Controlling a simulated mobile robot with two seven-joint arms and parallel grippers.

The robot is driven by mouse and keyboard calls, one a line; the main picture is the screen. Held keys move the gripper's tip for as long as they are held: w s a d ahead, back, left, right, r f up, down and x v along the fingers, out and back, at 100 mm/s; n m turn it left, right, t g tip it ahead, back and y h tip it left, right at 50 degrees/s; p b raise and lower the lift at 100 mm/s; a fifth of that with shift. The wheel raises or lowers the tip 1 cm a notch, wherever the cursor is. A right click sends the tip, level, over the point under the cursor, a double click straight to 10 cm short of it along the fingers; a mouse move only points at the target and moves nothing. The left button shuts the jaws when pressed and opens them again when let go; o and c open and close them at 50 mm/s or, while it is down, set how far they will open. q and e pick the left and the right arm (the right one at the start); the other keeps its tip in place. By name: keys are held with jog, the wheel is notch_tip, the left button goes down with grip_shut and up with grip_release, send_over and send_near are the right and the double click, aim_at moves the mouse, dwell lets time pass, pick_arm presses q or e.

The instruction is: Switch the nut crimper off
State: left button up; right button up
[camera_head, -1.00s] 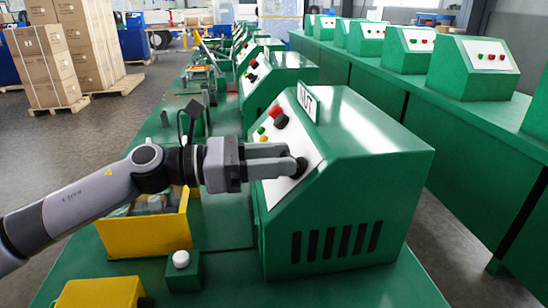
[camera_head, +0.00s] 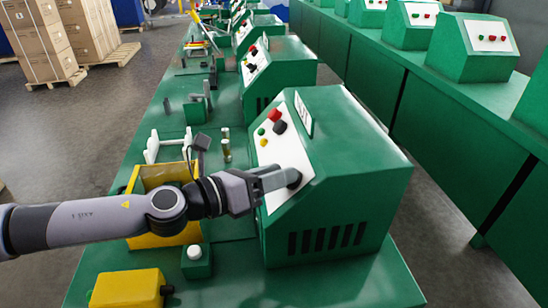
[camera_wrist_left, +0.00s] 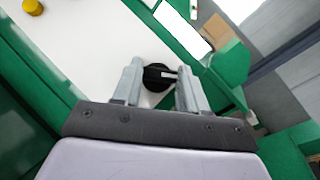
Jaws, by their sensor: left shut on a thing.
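The nut crimper (camera_head: 345,205) is a green box with slotted vents and a sloped white panel. Its label plate (camera_head: 303,114) stands at the top edge. The panel carries a red button (camera_head: 274,115), a black button (camera_head: 280,127), small yellow and green buttons, and a black rotary switch (camera_head: 295,178) low down. My left gripper (camera_head: 284,178) is at that switch. In the left wrist view the black knob (camera_wrist_left: 157,77) with a white mark sits between the fingers of the left gripper (camera_wrist_left: 160,88), which is shut on it. My right gripper is not in view.
A yellow bin (camera_head: 150,240) stands under my left arm. A small green box with a white button (camera_head: 194,252) and a yellow box (camera_head: 128,289) sit in front. More green crimpers line this bench and the right-hand bench (camera_head: 440,130).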

pick_arm(q)
jog(key=n+y, duration=0.1)
jog(key=n, duration=0.1)
jog(key=n+t+y, duration=0.1)
jog(key=n+y, duration=0.1)
jog(key=n, duration=0.1)
jog(key=shift+s+d+r+n+t+y, duration=0.15)
jog(key=shift+s+n+t+y, duration=0.05)
jog(key=shift+n+t+y, duration=0.1)
jog(key=n+y, duration=0.3)
jog(key=shift+d+r+n, duration=0.1)
jog(key=shift+d+n, duration=0.05)
jog(key=shift+n, duration=0.25)
jog(key=shift+n+y, duration=0.7)
jog(key=shift+n, duration=0.5)
jog(key=shift+r, duration=0.1)
jog(key=o, duration=1.1)
jog(key=shift+w, duration=0.1)
jog(key=shift+c, duration=0.2)
jog(key=v, duration=0.7)
jog(key=shift+r+b, duration=0.2)
jog(key=shift+b, duration=0.15)
